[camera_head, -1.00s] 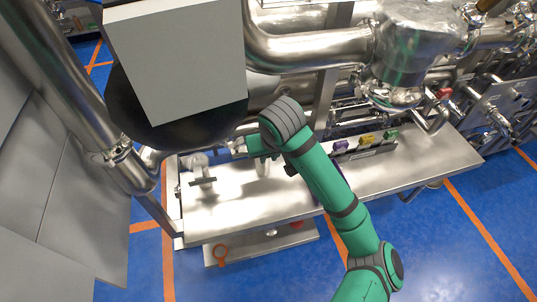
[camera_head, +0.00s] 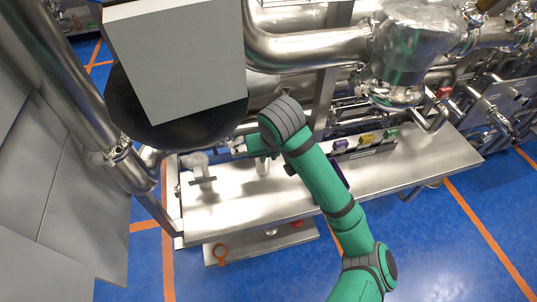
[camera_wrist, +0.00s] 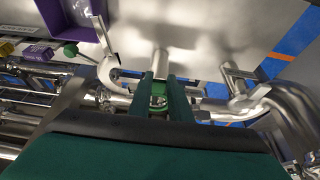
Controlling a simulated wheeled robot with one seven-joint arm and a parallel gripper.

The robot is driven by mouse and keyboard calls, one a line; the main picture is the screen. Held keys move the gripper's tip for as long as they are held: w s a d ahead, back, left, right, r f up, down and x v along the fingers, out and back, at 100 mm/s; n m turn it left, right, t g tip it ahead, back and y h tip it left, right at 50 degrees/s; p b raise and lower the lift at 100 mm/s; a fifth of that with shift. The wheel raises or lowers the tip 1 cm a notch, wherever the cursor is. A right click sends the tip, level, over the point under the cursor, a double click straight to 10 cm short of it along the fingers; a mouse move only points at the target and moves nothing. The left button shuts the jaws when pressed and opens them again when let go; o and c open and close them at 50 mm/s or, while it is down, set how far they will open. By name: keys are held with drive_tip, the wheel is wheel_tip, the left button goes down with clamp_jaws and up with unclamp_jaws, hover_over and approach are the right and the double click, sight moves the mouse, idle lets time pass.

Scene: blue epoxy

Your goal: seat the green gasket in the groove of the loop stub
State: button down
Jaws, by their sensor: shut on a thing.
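My gripper (camera_wrist: 163,78) points away from the wrist camera, its two dark green fingers close together. It is shut on the green gasket (camera_wrist: 158,101), a small ring between the fingers, partly hidden by them. In the head view my gripper (camera_head: 240,147) is at the far side of the steel bench, and the gasket cannot be made out there. An upright steel stub (camera_wrist: 160,60) shows just beyond the fingertips; it also stands on the bench in the head view (camera_head: 262,168). I cannot tell which pipe end is the loop stub, or whether the gasket touches one.
The steel bench (camera_head: 230,205) has clear room in front. Purple (camera_head: 340,145), yellow (camera_head: 367,138) and green (camera_head: 390,133) pieces sit in a rack to the right. A curved pipe (camera_wrist: 108,70) and another stub (camera_wrist: 236,76) flank my fingers. A large dark vessel is close behind.

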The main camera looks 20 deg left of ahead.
drive_tip(key=shift+f, duration=1.3)
drive_tip(key=c, duration=1.6)
unclamp_jaws()
drive_tip(key=shift+o, duration=0.2)
drive_tip(key=shift+r, duration=0.1)
drive_tip(key=shift+v, duration=2.45)
drive_tip(key=v, duration=1)
drive_tip(key=shift+s+r, duration=0.25)
drive_tip(key=shift+r, duration=0.05)
